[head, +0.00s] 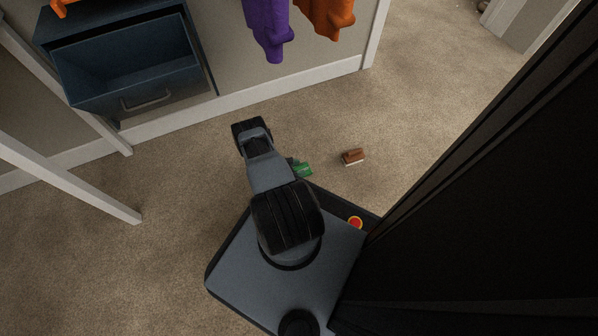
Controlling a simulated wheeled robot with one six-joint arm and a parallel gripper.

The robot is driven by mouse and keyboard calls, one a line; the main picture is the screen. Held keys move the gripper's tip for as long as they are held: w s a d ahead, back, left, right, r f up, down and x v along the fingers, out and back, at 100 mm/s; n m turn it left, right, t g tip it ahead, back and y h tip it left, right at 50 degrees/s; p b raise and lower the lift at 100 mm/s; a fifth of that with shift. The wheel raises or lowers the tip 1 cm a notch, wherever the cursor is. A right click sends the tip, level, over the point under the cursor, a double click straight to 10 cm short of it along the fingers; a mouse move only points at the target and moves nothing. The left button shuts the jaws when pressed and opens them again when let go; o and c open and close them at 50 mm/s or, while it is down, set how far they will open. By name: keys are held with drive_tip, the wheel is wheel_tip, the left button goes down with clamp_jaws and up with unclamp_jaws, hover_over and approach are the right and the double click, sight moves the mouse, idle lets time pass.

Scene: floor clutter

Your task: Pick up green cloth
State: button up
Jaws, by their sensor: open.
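A small green thing (302,168), which looks like the green cloth, lies on the carpet just beyond the edge of my base. My arm covers its left part, so its full shape is hidden. My arm reaches out over the floor from my base, ending in a dark joint to the upper left of the green thing. The fingers of my gripper do not show.
A brown brush-like block (353,157) lies to the right of the green thing. A blue open drawer (132,68) is at upper left. Purple (267,27) and orange (326,16) garments hang at the top. A white leg (75,180) stands left.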

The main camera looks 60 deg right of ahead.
drive_tip(key=c, duration=1)
